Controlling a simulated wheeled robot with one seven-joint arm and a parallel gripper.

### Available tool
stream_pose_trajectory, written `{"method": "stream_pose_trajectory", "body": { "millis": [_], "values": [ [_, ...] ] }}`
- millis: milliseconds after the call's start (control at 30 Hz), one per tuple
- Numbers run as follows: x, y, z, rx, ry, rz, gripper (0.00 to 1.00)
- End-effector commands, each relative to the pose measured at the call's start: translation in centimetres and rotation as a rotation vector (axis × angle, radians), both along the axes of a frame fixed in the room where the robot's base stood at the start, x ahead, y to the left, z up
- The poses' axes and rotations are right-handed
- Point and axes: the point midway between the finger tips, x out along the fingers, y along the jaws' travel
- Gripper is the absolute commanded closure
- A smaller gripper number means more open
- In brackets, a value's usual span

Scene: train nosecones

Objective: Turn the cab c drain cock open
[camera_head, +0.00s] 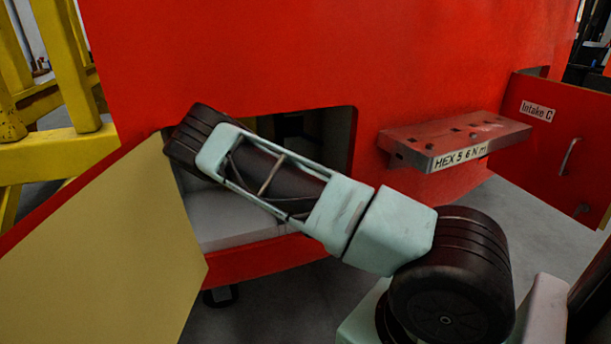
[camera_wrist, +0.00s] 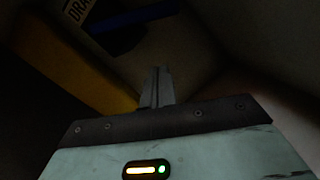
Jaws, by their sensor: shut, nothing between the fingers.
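In the wrist view my gripper (camera_wrist: 157,85) is shut and empty, its narrow fingers together in a dark space. Beyond the fingertips is a dark blue handle-like part (camera_wrist: 130,30), apart from them in the picture. Beside it at the top left is a label (camera_wrist: 77,10) of which "DRA" can be read. I take the blue part to be the drain cock, but its full shape and position are cut off and dim. In the head view my arm reaches into the opening (camera_head: 335,135) in the red cab front, and my gripper is hidden there.
A hatch door (camera_head: 110,250) hangs open at the left of the opening. A ledge (camera_head: 455,138) marked "HEX 5 6 N m" juts out at the right. A red panel labelled "Intake C" (camera_head: 560,140) stands farther right. Yellow framework (camera_head: 60,150) is at the left.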

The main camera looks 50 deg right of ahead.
Motion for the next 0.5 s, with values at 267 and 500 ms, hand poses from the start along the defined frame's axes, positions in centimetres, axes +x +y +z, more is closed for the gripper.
{"method": "stream_pose_trajectory", "body": {
  "millis": [267,500],
  "values": [
    [0.5,-2.3,2.9,-0.001,-0.001,-0.001,1.00],
    [0.1,-2.8,3.7,0.000,0.000,0.001,1.00]
  ]
}}
